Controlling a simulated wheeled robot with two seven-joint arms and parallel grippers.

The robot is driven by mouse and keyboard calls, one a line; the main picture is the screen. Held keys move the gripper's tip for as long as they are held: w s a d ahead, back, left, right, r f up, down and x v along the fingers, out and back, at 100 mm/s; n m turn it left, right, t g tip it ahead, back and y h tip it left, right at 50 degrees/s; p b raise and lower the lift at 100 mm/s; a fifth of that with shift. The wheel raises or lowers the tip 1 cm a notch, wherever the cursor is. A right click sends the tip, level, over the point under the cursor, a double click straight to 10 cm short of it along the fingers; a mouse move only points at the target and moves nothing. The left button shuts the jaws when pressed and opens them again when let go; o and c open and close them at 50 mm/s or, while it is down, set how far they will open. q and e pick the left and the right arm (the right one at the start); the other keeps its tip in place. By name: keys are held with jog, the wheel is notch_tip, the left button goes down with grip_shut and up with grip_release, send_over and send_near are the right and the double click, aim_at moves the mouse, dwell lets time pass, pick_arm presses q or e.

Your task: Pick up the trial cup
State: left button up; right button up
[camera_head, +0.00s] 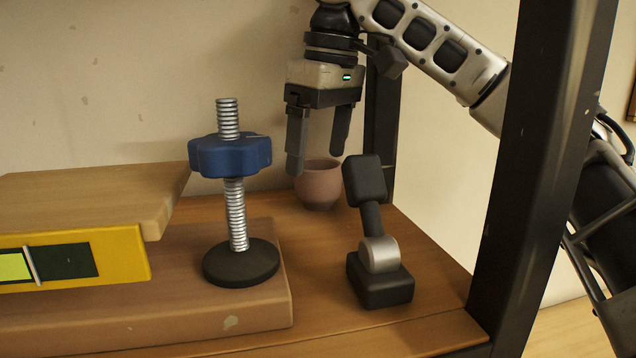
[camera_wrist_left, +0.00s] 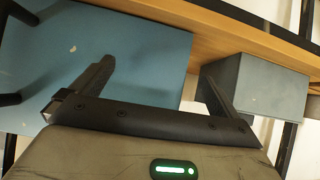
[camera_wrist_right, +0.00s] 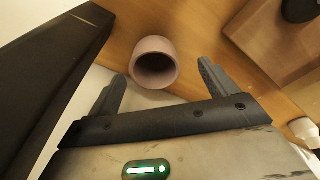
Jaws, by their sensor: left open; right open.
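The trial cup (camera_head: 320,186) is a small pinkish-brown cup. It stands upright on the wooden surface at the back, near the wall. My right gripper (camera_head: 317,160) is open above the cup, fingers pointing down, with its left finger in front of the cup's upper left edge in the head view. In the right wrist view the cup (camera_wrist_right: 154,62) shows its dark opening, between and beyond the two fingertips (camera_wrist_right: 163,72), with nothing held. My left gripper (camera_wrist_left: 160,75) is open and empty in the left wrist view, away from the cup; it is not in the head view.
A blue-knobbed threaded screw (camera_head: 231,158) on a black foot stands left of the cup. A black lever device (camera_head: 380,282) stands in front right. A dark post (camera_head: 541,150) rises at right. A yellow level (camera_head: 122,255) lies under a board at left.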

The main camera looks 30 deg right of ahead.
aim_at(318, 165)
jog(key=shift+w+d+f, duration=0.1)
jog(key=shift+w+f, duration=0.1)
jog(key=shift+f, duration=0.65)
jog(key=shift+w+a+f, duration=0.1)
jog(key=shift+w+f, duration=0.1)
jog(key=shift+f, duration=0.7)
jog(key=shift+w+d+f, duration=0.1)
jog(key=shift+w+f, duration=0.1)
jog(key=shift+f, duration=0.65)
jog(key=c, duration=1.1)
